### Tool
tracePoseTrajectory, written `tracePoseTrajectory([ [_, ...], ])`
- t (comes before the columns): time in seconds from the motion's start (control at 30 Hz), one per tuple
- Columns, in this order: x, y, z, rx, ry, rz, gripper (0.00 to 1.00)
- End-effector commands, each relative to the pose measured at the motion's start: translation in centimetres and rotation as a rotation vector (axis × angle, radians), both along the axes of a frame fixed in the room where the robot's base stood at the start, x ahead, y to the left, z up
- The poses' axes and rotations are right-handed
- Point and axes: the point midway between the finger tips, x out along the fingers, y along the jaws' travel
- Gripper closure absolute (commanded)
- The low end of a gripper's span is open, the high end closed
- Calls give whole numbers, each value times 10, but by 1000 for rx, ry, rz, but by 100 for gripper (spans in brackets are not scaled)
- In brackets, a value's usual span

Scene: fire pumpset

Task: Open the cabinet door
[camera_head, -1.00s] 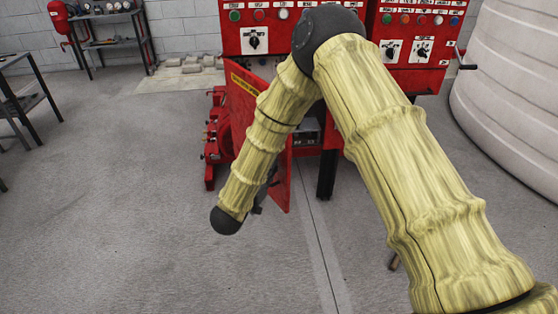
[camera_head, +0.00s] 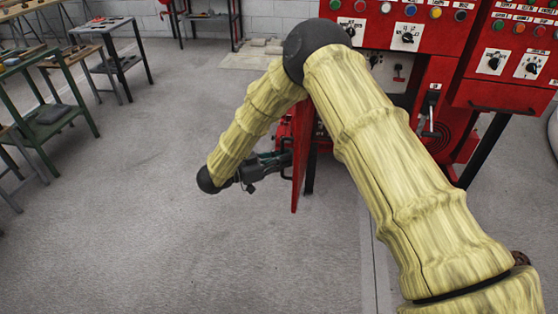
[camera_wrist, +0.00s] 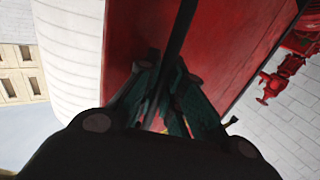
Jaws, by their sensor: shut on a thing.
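The red cabinet door (camera_head: 300,165) stands swung out from the red cabinet (camera_head: 400,75) and shows nearly edge-on in the head view. My gripper (camera_head: 282,160) reaches it from the left at the end of my bent arm. In the wrist view, the fingers of my gripper (camera_wrist: 165,108) are closed around a dark narrow part against the red door panel (camera_wrist: 235,60). I cannot tell whether this part is a handle or the door's edge. My arm hides the hinge side and much of the cabinet opening.
Worktables (camera_head: 45,120) stand at the left and a shelf stand (camera_head: 210,20) at the back. A pale ribbed tank (camera_wrist: 70,45) shows in the wrist view. The grey floor (camera_head: 130,230) left of the door is clear.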

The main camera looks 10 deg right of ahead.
Motion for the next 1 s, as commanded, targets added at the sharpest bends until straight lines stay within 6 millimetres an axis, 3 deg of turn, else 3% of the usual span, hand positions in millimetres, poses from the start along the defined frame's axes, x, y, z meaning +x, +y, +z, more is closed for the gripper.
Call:
tracePoseTrajectory([
  [0.47,2,-2,1,-2,0,-22,100],
  [0.5,2,-2,1,-2,0,-21,89],
  [0.63,2,-1,1,-2,0,-20,68],
  [1.0,1,2,0,-1,0,-18,68],
])
